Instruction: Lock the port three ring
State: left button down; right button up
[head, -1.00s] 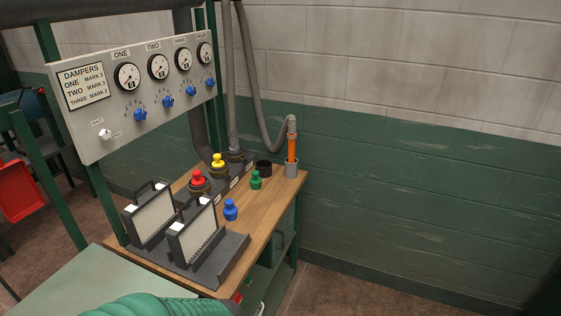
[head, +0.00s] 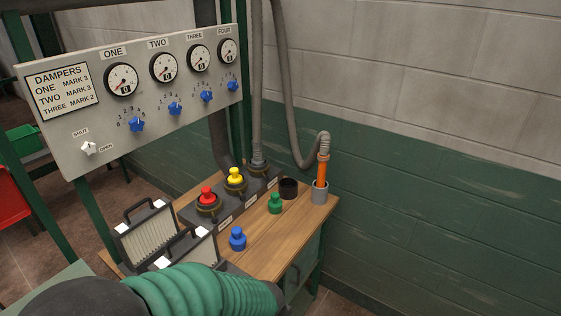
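A dark port block (head: 231,213) sits along the back of the wooden bench. A red plug (head: 207,195) stands in its nearest port and a yellow plug (head: 235,176) in the middle one. A grey ribbed hose (head: 257,130) comes down to the third, farthest port. The port three ring (head: 259,171) is small around the hose's lower end, and I cannot tell whether it is locked. Neither gripper shows in the head view.
Framed filters (head: 148,236) stand front left. A damper panel (head: 140,95) hangs above. A green ribbed sleeve covers the bottom foreground.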

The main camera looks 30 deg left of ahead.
aim_at(265, 176)
jog(key=i, duration=1.35)
jog(key=u, duration=0.45)
